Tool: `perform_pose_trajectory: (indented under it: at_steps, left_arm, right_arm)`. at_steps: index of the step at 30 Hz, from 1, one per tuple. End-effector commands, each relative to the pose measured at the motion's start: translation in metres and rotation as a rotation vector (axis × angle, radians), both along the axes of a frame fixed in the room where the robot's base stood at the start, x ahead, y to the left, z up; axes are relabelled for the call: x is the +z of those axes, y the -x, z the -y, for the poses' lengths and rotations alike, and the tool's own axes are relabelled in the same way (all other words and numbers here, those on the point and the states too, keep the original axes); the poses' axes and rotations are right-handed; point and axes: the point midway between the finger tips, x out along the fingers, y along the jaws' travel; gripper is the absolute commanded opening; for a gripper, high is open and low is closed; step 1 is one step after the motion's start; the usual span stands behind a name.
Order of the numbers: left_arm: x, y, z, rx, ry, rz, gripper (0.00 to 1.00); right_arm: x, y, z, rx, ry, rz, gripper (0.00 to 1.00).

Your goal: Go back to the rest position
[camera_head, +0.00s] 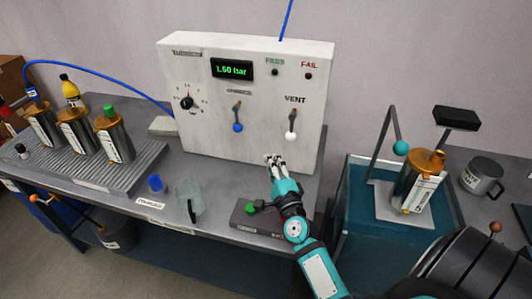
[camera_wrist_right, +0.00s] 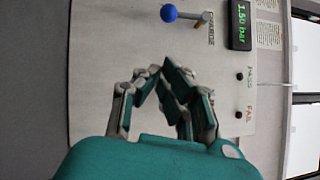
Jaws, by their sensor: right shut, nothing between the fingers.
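My right gripper (camera_head: 275,160) is in front of the lower part of the white test panel (camera_head: 200,130), between and below its two levers. It is shut and empty; in the right wrist view its fingers (camera_wrist_right: 163,75) come together before the panel face. The lever with the blue knob (camera_head: 238,127) and the VENT lever with the white knob (camera_head: 290,135) both point down, apart from the gripper. The blue knob also shows in the right wrist view (camera_wrist_right: 169,13). The green display (camera_wrist_right: 241,12) reads 1.50 bar. My left gripper is not in view.
Metal cylinders (camera_head: 117,142) stand on a ribbed tray (camera_head: 105,177) at left. A blue cap (camera_head: 156,184), a clear beaker-like piece (camera_head: 190,202) and a dark box with a green button (camera_head: 250,208) lie in front. Right are a teal tank (camera_head: 360,215), another cylinder (camera_head: 418,185) and a grey mug (camera_head: 481,176).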

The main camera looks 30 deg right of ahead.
Motion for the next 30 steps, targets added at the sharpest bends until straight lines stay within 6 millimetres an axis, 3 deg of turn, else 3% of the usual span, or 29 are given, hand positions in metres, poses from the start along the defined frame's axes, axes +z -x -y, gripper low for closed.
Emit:
perform_pose_trajectory:
  at_steps: [4, 11, 14, 17, 21, 24, 30]
  left_arm:
    - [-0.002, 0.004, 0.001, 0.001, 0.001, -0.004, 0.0]
    - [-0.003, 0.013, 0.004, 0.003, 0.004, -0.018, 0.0]
    - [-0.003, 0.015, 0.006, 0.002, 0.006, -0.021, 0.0]
    - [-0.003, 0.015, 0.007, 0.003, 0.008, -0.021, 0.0]
    - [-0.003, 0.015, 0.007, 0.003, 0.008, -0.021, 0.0]
    - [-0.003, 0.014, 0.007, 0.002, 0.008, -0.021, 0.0]
    - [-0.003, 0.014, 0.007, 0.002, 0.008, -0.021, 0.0]
  right_arm:
    - [-0.001, 0.011, -0.004, 0.001, 0.0, 0.0, 0.0]
    - [-0.001, 0.013, -0.006, 0.008, 0.008, -0.005, 0.0]
    - [-0.003, 0.013, -0.025, 0.075, 0.088, -0.055, 0.0]
    - [-0.013, 0.02, -0.068, 0.223, 0.28, -0.175, 0.0]
    - [-0.048, 0.059, -0.137, 0.515, 0.686, -0.42, 0.0]
    - [-0.077, 0.101, -0.165, 0.706, 0.958, -0.591, 0.0]
    - [-0.109, 0.17, -0.175, 0.953, 1.288, -0.825, 0.0]
